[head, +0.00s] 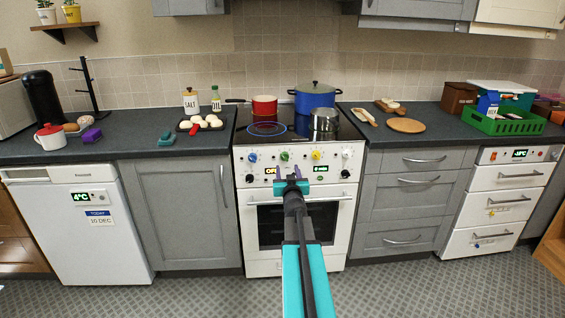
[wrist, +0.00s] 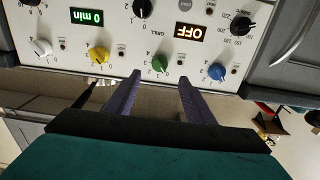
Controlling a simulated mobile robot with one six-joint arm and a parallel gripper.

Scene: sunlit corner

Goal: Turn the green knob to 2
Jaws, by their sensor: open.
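The green knob (head: 284,156) is in the row of knobs on the white stove's front panel (head: 300,163), between the blue knob (head: 252,157) and the yellow knob (head: 316,155). In the wrist view, which is upside down, the green knob (wrist: 159,63) lies just beyond the fingertips, near the middle. The small numerals around it and its setting are too small to read surely. My gripper (head: 288,178) is open in front of the panel; in the wrist view its two purple fingers (wrist: 159,79) are apart, with nothing between them.
A white knob (head: 348,153) is at the right end of the row. Black knobs (head: 345,173) sit lower on the panel, with an OFF display (head: 271,170) and a green-lit timer display (head: 320,168). The oven door handle (head: 300,200) runs below. Pots, including a blue pot (head: 315,98), stand on the hob.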

